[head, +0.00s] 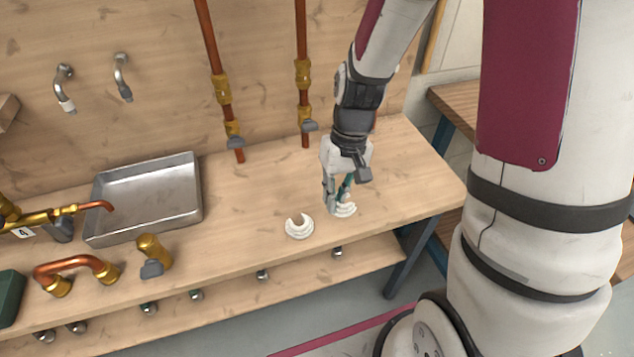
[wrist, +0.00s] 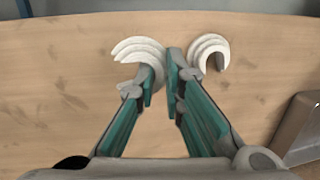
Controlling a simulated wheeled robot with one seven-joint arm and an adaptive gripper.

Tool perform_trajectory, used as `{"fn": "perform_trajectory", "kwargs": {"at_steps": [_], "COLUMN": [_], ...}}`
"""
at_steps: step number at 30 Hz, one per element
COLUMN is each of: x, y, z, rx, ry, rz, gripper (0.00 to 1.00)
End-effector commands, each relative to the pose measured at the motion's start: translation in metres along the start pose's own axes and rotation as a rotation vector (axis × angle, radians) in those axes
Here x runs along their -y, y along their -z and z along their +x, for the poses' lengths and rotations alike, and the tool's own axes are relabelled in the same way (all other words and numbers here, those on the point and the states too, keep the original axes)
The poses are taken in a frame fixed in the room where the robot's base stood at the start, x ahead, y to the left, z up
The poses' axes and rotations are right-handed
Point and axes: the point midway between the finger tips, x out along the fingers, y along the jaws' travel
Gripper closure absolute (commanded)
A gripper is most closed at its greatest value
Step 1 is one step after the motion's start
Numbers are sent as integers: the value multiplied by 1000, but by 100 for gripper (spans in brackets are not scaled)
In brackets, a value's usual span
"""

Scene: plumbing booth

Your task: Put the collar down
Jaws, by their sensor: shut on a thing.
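Two white C-shaped collars show. My gripper (head: 338,207) points down over the bench and is shut on the right-hand collar (head: 346,210) in the head view. In the wrist view this held collar (wrist: 136,49) appears at the left, with one end running in between the teal fingertips (wrist: 162,72). The fingers partly hide it. It is at or just above the bench top; I cannot tell if it touches. The other collar (head: 299,227) lies flat on the bench beside it; it also shows in the wrist view (wrist: 209,48), right of the fingers, apart from them.
The wooden bench (head: 400,175) is clear to the right of my gripper. A metal tray (head: 150,200) stands at the left. Copper pipes with brass valves (head: 222,90) rise behind. A brass valve (head: 152,252) and a bent copper pipe (head: 75,264) lie near the front edge.

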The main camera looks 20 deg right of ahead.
Motion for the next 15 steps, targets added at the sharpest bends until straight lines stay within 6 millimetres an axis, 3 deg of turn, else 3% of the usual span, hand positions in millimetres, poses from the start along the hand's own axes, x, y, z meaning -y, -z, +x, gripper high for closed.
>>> {"fn": "perform_trajectory", "kwargs": {"at_steps": [6,10,15], "x": [9,11,12], "y": [52,71,79], "z": [2,2,4], "rx": [0,0,2], "ry": [1,0,0], "rz": [-3,-1,-1], "gripper": [100,100,100]}}
